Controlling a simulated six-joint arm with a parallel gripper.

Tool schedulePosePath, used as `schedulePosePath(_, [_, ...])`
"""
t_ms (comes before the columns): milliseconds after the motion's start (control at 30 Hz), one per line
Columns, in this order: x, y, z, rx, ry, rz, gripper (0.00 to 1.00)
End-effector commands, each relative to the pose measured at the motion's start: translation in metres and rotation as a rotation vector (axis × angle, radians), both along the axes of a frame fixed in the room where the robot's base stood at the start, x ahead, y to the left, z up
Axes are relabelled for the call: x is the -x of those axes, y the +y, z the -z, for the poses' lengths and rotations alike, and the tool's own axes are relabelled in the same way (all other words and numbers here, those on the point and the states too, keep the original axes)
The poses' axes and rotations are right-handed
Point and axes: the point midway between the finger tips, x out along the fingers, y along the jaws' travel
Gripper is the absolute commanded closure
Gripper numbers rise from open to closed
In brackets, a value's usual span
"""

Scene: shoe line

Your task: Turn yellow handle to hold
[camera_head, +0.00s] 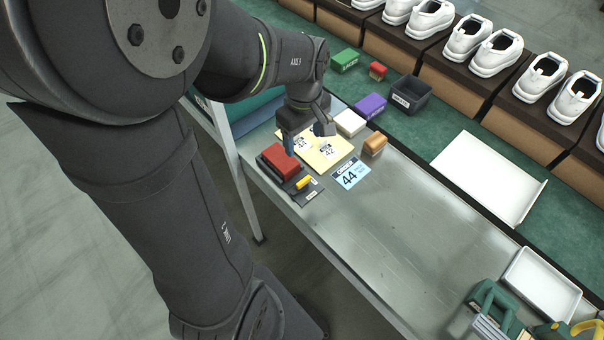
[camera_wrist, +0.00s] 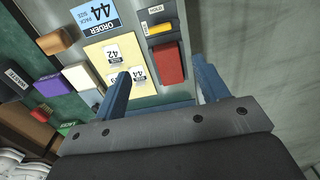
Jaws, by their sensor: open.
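The small yellow handle (camera_head: 303,183) lies on a black plate beside a red block (camera_head: 285,159), near the front edge of the grey bench. The handle also shows at the top of the wrist view (camera_wrist: 160,28), crosswise on the plate. My gripper (camera_head: 306,135) is above the bench, behind the red block. In the wrist view my gripper (camera_wrist: 163,80) has its blue fingers spread, with the red block (camera_wrist: 168,64) showing between them and nothing held. The handle is clear of both fingers.
A pale yellow card (camera_head: 323,150) with number labels lies beside the red block. A blue order card (camera_head: 350,174) reads 44. A tan block (camera_head: 375,144), white block (camera_head: 349,123) and purple box (camera_head: 370,106) stand behind.

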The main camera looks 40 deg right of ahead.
Motion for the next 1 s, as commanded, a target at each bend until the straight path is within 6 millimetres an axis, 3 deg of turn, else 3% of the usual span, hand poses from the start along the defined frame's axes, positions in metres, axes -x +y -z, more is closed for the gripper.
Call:
schedulePosePath(700, [0.000,0.001,0.121,-0.005,0.002,0.002,0.33])
schedulePosePath(1000, [0.000,0.001,0.158,-0.003,0.001,0.002,0.33])
